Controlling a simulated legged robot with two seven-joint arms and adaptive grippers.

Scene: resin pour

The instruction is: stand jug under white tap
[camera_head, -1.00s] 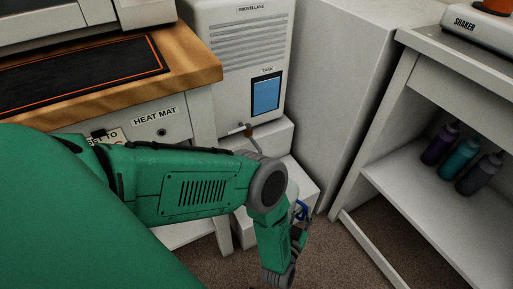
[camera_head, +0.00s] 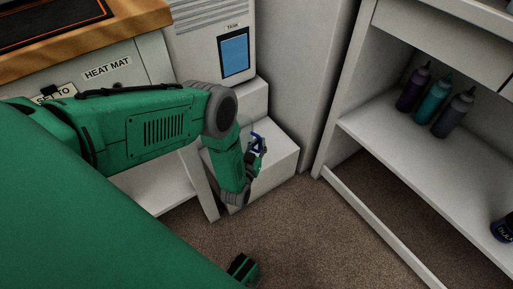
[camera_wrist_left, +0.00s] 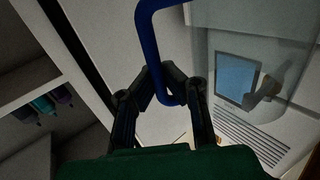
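The jug's blue handle (camera_head: 257,141) shows just past my left gripper (camera_head: 257,158) in the head view, over the low white step. In the left wrist view, my left gripper (camera_wrist_left: 166,78) has its dark fingers closed around the blue handle (camera_wrist_left: 148,40). The jug's clear body (camera_wrist_left: 245,35) extends to the right there, and I cannot see anything in it. The white tank unit (camera_head: 205,48) with its blue level window stands behind my arm.
The white step (camera_head: 275,160) lies below the tank. A heat mat bench (camera_head: 115,50) stands at left. A tall white cabinet (camera_head: 303,60) is behind. A shelf (camera_head: 400,150) with several bottles (camera_head: 433,105) stands at right. Carpet in front is open.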

